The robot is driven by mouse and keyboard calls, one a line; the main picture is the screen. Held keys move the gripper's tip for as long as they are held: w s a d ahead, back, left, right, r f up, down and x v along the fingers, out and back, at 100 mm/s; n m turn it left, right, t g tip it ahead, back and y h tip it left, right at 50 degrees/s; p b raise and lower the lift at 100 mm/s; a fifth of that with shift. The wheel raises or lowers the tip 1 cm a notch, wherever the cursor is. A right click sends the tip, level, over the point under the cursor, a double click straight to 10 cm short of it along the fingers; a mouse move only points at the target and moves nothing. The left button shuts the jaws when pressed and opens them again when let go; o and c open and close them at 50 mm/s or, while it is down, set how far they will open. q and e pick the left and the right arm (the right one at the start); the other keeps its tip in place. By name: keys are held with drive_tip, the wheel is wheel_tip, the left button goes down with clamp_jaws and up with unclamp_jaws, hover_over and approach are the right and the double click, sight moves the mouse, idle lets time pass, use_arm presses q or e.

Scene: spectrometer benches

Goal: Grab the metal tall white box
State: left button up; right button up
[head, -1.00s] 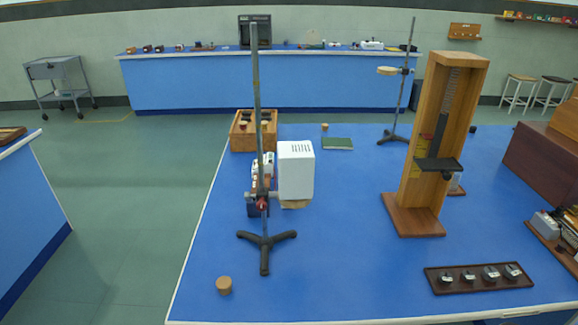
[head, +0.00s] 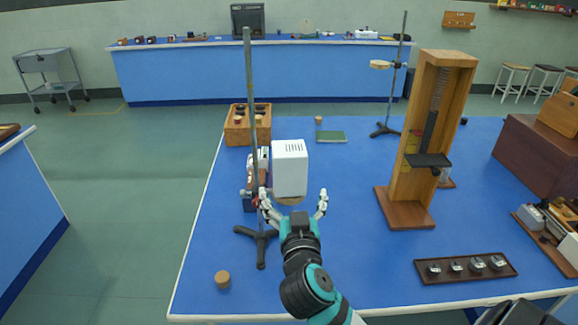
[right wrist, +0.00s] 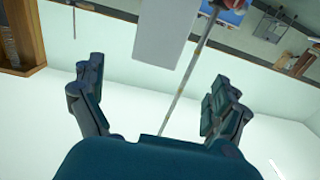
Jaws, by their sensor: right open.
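A clamp with a red part is on the rod at the box's lower left. The box also shows in the right wrist view (right wrist: 163,32) at the upper middle, beyond the fingers. My right gripper (head: 293,206) is open and empty, in front of and below the box, its fingers spread to either side. In the right wrist view the open fingers (right wrist: 150,105) have nothing between them but the distant rod. My left gripper is not in view.
A tall wooden stand (head: 398,208) rises to the right. A dark tray of weights (head: 430,277) lies at the front right, and a cork (head: 222,279) at the front left. A wooden box (head: 236,135) and a green book (head: 331,137) sit behind. The blue tabletop (head: 345,215) is clear between.

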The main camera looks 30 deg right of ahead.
sight(291, 168)
drive_tip(key=p+x, duration=0.2)
drive_tip(key=x, duration=0.7)
drive_tip(key=shift+p, duration=0.3)
drive_tip(key=p+x, duration=0.2)
drive_tip(key=x, duration=0.2)
drive_tip(key=shift+w+d+p, duration=0.15)
drive_tip(key=shift+d+p, duration=0.15)
drive_tip(key=shift+p, duration=0.1)
drive_tip(key=shift+w+d+f, duration=0.15)
drive_tip(key=shift+w+f, duration=0.05)
drive_tip(key=shift+w, duration=0.15)
drive_tip(key=shift+s, duration=0.1)
drive_tip(key=shift+c, duration=0.3)
drive_tip(key=shift+c, duration=1.1)
drive_tip(key=c, duration=1.1)
drive_tip(key=shift+r, duration=0.15)
